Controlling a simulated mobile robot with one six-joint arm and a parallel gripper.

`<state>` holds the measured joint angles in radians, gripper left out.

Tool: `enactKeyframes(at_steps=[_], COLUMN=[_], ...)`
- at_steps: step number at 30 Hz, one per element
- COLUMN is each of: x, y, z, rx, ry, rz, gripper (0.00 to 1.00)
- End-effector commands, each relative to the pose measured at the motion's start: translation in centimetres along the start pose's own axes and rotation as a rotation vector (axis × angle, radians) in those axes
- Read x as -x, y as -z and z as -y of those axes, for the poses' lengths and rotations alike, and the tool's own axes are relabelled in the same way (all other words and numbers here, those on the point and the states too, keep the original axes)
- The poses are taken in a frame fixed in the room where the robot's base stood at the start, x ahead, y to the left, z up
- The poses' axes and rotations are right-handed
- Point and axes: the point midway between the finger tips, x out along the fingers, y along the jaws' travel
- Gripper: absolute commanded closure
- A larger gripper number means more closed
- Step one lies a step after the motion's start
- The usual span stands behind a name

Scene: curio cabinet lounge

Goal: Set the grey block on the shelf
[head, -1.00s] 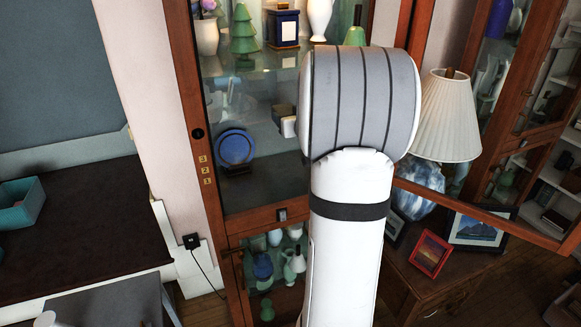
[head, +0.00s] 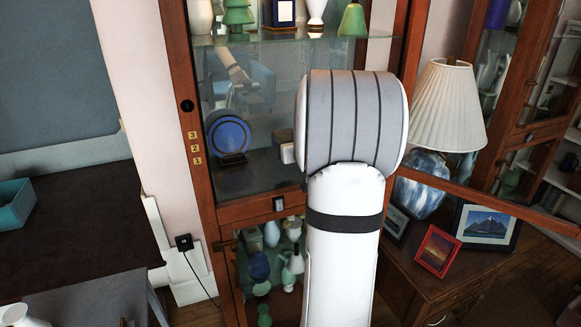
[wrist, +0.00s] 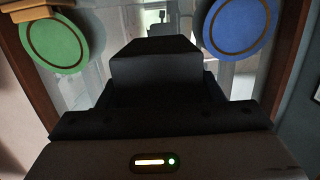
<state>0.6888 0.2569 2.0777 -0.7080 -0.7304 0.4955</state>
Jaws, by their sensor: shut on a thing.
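A dark block shape (wrist: 155,70), which I take for the grey block in shadow, fills the middle of the wrist view. My gripper (wrist: 157,88) is shut on it. Beyond it, a green plate (wrist: 52,38) is at upper left and a blue plate (wrist: 236,25) at upper right. In the head view, my arm hides the gripper and block. The blue plate (head: 229,135) stands on the shelf floor (head: 245,182) of the wooden cabinet, left of my arm. A small pale piece (head: 287,152) shows beside my arm; I cannot tell what it is.
A glass shelf (head: 262,37) with green trees and vases is above. Vases crowd the lower compartment (head: 262,265). A dark table (head: 60,225) is at left.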

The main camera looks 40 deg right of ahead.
Motion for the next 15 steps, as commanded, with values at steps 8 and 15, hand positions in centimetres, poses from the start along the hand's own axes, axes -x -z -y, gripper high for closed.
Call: enactKeyframes(at_steps=[8,15], x=[-0.5,-1.0], y=[-3.4,-6.5], z=[0.0,-0.1], rx=[0.000,-0.001], ry=[0.000,-0.001], rz=[0.000,0.003], gripper=[0.72,0.72])
